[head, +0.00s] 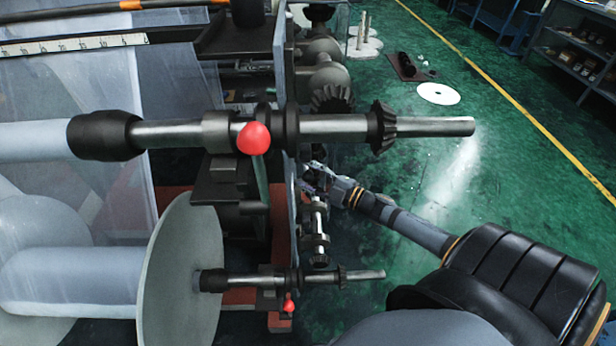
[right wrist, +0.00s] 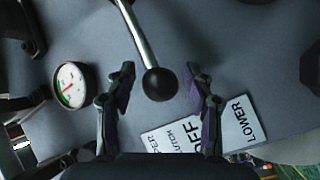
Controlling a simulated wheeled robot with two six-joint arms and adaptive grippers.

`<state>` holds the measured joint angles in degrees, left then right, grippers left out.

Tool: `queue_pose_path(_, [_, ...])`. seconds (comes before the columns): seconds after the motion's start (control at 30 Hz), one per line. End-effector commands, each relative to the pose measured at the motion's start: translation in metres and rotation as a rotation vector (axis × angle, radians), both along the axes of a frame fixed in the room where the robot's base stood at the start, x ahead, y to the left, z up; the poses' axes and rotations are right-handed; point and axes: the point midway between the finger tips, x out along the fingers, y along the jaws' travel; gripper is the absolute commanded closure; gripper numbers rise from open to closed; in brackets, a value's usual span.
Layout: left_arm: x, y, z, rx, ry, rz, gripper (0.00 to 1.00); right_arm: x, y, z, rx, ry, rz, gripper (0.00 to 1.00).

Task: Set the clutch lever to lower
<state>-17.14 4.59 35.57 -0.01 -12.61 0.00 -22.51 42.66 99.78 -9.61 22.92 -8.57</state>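The clutch lever (right wrist: 140,40) shows in the right wrist view as a shiny metal rod ending in a black ball knob (right wrist: 160,84). A white label plate (right wrist: 228,134) lies just below the knob in the picture, with OFF in the middle and LOWER at its right end. The knob is nearest the OFF part, apart from LOWER. My right gripper (right wrist: 164,82) is open, one finger on each side of the knob with visible gaps. In the head view my right gripper (head: 318,180) is beside the machine's side plate; the lever cannot be made out there. My left gripper is not in view.
A round gauge (right wrist: 71,85) sits left of the lever on the grey panel. Above my right gripper in the head view, a metal shaft (head: 430,126) with a bevel gear sticks out; a lower shaft (head: 360,275) sticks out below.

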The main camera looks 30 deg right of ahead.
Motion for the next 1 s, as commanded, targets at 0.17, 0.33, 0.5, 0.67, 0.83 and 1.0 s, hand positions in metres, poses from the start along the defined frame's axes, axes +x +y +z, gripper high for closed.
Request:
queue_pose_path(0.17, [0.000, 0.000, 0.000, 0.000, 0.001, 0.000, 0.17, 0.000, 0.000, 0.000, 0.000, 0.000, 0.000, 0.75])
queue_pose_path(0.33, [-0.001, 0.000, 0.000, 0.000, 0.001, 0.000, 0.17, 0.000, 0.000, 0.000, 0.000, 0.000, 0.000, 0.98])
queue_pose_path(0.5, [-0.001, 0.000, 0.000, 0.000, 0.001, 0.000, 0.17, 0.000, 0.000, 0.000, 0.000, 0.001, 0.001, 1.00])
queue_pose_path(0.67, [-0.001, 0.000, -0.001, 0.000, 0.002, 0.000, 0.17, 0.000, 0.000, -0.002, -0.002, -0.002, 0.000, 1.00])
queue_pose_path(0.83, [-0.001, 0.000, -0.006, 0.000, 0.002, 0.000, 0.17, 0.000, 0.000, -0.008, -0.020, -0.034, -0.001, 1.00])
queue_pose_path(1.0, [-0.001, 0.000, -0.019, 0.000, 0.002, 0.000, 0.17, 0.001, -0.001, -0.023, -0.065, -0.108, -0.002, 1.00])
